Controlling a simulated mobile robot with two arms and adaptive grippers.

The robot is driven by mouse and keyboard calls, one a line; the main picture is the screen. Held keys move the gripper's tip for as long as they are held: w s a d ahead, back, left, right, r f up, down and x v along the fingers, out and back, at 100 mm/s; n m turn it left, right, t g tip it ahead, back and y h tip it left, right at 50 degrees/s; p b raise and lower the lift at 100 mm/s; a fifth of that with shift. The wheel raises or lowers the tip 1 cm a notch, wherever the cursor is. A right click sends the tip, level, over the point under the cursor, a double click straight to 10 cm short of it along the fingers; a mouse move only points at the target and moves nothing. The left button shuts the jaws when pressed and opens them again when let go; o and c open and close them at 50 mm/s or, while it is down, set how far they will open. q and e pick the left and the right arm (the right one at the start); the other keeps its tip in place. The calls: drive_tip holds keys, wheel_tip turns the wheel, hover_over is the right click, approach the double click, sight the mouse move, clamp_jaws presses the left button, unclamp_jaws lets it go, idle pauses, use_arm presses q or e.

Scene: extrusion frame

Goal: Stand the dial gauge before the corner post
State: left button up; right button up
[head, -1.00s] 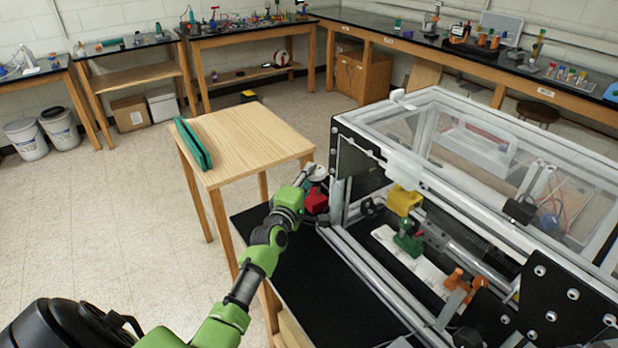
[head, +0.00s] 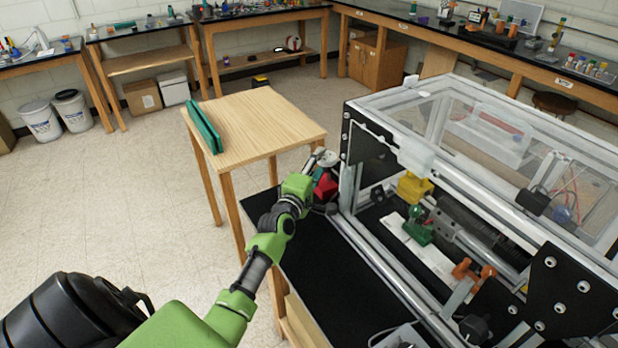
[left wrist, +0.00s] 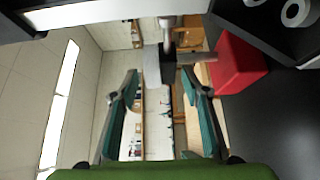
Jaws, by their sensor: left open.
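The dial gauge has a red base (head: 325,187) standing on the black bench top, with a pale round dial (head: 327,158) above it. It stands just left of the frame's near-left corner post (head: 347,187). In the left wrist view the red base (left wrist: 237,65) shows sideways, with a grey rod (left wrist: 195,57) and a dark clamp. My left gripper (left wrist: 160,82) is open there, its teal-padded fingers apart on either side of the view, the clamp just beyond the tips. In the head view my left gripper (head: 311,168) is close beside the gauge, its fingers partly hidden. My right gripper is out of view.
The extrusion frame with clear panels (head: 480,125) fills the right, holding yellow, green and orange parts. A wooden table (head: 262,118) with a green folder-like item (head: 203,127) stands behind my arm. The black bench top (head: 325,270) in front is mostly clear.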

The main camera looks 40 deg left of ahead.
use_arm(q)
drive_tip(key=b+v, duration=0.1)
drive_tip(key=v, duration=1)
